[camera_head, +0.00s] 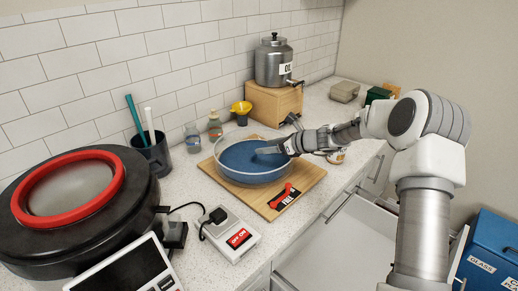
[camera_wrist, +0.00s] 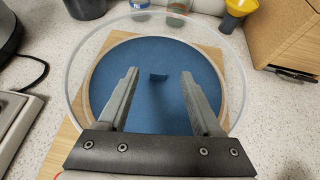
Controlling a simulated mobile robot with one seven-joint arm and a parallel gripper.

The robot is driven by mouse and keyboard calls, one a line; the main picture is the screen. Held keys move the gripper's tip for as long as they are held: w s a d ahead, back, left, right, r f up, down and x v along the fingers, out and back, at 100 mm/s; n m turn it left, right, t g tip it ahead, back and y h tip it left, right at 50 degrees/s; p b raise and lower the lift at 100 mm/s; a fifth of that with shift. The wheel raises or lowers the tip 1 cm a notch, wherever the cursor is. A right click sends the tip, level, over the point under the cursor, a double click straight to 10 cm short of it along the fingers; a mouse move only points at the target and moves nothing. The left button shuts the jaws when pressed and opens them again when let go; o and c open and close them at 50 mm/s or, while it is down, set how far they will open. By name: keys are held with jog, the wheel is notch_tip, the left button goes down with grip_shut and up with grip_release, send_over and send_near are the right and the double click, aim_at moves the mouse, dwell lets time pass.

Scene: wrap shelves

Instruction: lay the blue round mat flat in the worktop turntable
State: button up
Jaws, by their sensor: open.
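The blue round mat (camera_head: 239,157) lies inside the clear round-walled turntable (camera_head: 243,178) on a wooden board. In the wrist view the mat (camera_wrist: 120,70) looks flat and fills most of the turntable floor, inside the clear rim (camera_wrist: 72,75). In the head view my gripper (camera_head: 268,150) reaches in from the right.
A switch box (camera_head: 230,232) and a red-handled tool (camera_head: 284,195) are near the turntable. A black appliance with a red ring (camera_head: 70,190) stands left. A steel dispenser (camera_head: 273,62) on a wooden box (camera_head: 272,102) stands behind. An open drawer (camera_head: 335,245) is at front right.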

jog(key=v, duration=0.7)
jog(key=s+a+r+n+g+h, duration=0.2)
jog(key=s+r+n, duration=0.4)
jog(key=s, duration=0.4)
jog(key=s+a+r+n+g+h, duration=0.15)
jog(key=s+r+n, duration=0.25)
jog(key=s+n, duration=0.45)
jog(key=s+d+r+n+h, duration=0.1)
jog(key=s+d+n+h, duration=0.2)
jog(key=s, duration=0.8)
jog(key=s+d+r+n+t+h, duration=0.1)
jog(key=s+d+n+h, duration=0.2)
jog(key=s+d+n, duration=0.3)
jog(key=s+n, duration=0.2)
jog(key=s, duration=0.3)
jog(key=shift+s, duration=0.3)
jog(key=shift+s+t, duration=0.1)
jog(key=shift+t, duration=0.15)
